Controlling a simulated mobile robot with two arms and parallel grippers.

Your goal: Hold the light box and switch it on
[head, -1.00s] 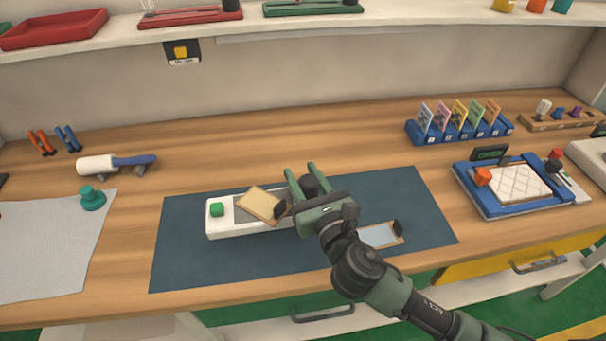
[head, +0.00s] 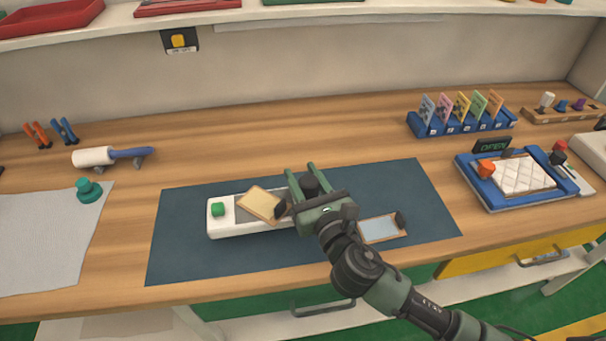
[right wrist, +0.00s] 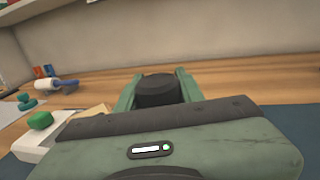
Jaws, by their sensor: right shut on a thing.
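The light box (head: 246,227) is a long white box lying on the dark blue mat, with a green button (head: 218,209) at its left end. The button also shows in the right wrist view (right wrist: 40,120). A small tan-framed panel (head: 260,203) with a black clip lies across the box's middle. My right gripper (head: 312,182) is over the box's right end, its fingers on either side of a black round knob (right wrist: 158,88). It is shut on this knob, which seems to be the box's grip. The gripper hides the box's right end. My left gripper is not in view.
A second framed panel (head: 380,229) lies on the mat (head: 190,265) right of my gripper. A blue press frame (head: 480,188) with an OPEN sign and a card rack (head: 460,125) stand at the right. A roller (head: 95,156) and green stamp (head: 88,190) are at the left.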

